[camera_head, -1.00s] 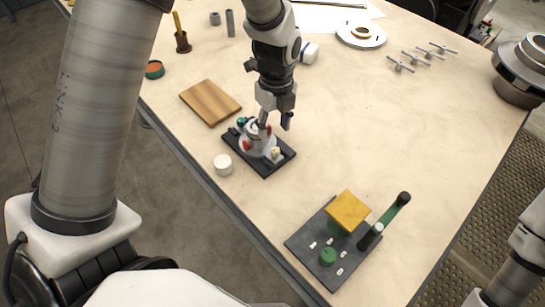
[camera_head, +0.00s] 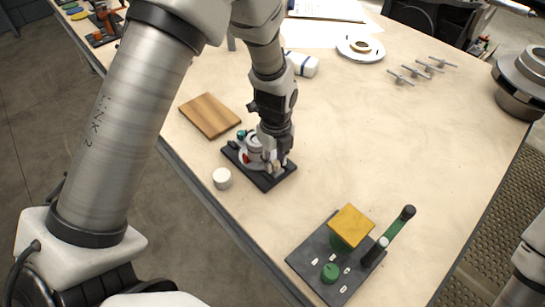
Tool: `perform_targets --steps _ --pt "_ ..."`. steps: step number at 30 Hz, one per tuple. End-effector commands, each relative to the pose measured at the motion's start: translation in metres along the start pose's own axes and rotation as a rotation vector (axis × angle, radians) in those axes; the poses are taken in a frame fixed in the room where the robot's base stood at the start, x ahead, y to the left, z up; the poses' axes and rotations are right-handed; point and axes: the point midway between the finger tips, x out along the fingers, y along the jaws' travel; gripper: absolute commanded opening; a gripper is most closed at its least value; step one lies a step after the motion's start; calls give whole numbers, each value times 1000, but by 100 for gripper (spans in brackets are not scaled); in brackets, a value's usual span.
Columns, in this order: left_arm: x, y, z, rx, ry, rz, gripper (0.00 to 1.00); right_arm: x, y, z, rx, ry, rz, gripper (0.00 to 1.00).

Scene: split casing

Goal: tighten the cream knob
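The split casing, a rounded grey-white body with red and teal parts (camera_head: 252,150), sits on a dark base plate (camera_head: 240,160) near the table's left edge. My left gripper (camera_head: 277,167) points down over the right part of this plate, where a small cream knob shows in the earlier view. Its fingers are at the knob, which is now almost wholly hidden. I cannot tell whether they are closed on it. My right gripper is out of view; only part of my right arm shows at the right edge.
A white cylinder (camera_head: 222,178) stands beside the plate, and a wooden board (camera_head: 210,115) lies behind it. A dark plate (camera_head: 315,262) with a yellow block (camera_head: 351,225), green knob and lever stands in front. The table's middle right is clear.

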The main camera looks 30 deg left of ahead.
Motion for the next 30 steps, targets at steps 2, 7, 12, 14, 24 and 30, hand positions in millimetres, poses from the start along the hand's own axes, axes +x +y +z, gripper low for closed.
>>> perform_targets --steps 2,7,12,14,24,30 --pt "0 0 0 0 0 0 0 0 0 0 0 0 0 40" --pt "-1 0 0 -5 1 1 0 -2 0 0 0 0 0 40" --pt "-5 1 0 -113 2 5 0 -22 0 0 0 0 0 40" --pt "-3 0 0 -142 1 3 0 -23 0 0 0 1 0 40" --pt "0 0 0 -149 0 2 51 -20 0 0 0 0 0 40" --pt "0 0 0 -149 0 1 51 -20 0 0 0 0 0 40"
